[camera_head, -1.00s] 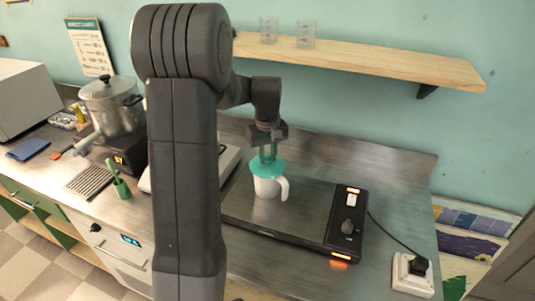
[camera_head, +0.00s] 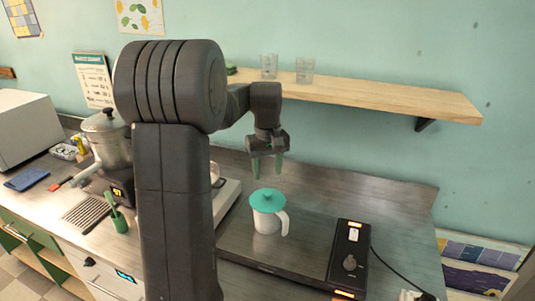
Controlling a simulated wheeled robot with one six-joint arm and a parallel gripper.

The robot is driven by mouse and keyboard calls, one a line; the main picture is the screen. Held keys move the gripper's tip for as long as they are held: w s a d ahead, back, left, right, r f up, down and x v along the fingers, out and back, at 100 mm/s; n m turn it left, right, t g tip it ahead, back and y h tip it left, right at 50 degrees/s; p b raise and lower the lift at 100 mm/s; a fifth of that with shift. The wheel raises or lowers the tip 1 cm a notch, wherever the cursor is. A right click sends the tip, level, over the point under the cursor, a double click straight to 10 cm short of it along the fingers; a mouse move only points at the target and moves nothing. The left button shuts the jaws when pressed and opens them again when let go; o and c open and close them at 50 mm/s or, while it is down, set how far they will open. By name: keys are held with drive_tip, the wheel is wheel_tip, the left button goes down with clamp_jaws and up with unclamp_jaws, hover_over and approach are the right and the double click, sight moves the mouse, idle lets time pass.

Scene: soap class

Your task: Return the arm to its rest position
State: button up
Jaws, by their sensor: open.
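My gripper (camera_head: 267,166) is open and empty, its green-tipped fingers pointing down. It hangs a little above a white mug (camera_head: 266,220) with a teal lid (camera_head: 267,200), apart from it. The mug stands upright on the dark hot plate (camera_head: 295,250), its handle to the right. My dark arm rises at the centre left and hides part of the counter behind it.
A wooden shelf (camera_head: 370,99) with two clear glasses (camera_head: 304,70) is on the wall behind and above my gripper. A metal pot (camera_head: 106,140) and a green cup with a brush (camera_head: 119,222) stand at left. A control panel (camera_head: 348,258) is to the right of the mug.

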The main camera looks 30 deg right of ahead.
wheel_tip(320, 180, up, 6)
hover_over(268, 193)
drive_tip(key=shift+r, duration=0.2)
drive_tip(key=shift+f, duration=0.15)
wheel_tip(268, 193, down, 14)
drive_tip(key=shift+r+p, duration=0.1)
drive_tip(key=shift+p, duration=0.45)
drive_tip(key=shift+w+r+p, duration=0.15)
drive_tip(key=shift+r+p, duration=0.25)
drive_tip(key=shift+r, duration=0.4)
drive_tip(key=shift+a+r, duration=0.1)
drive_tip(key=shift+r, duration=0.2)
drive_tip(key=shift+f, duration=0.1)
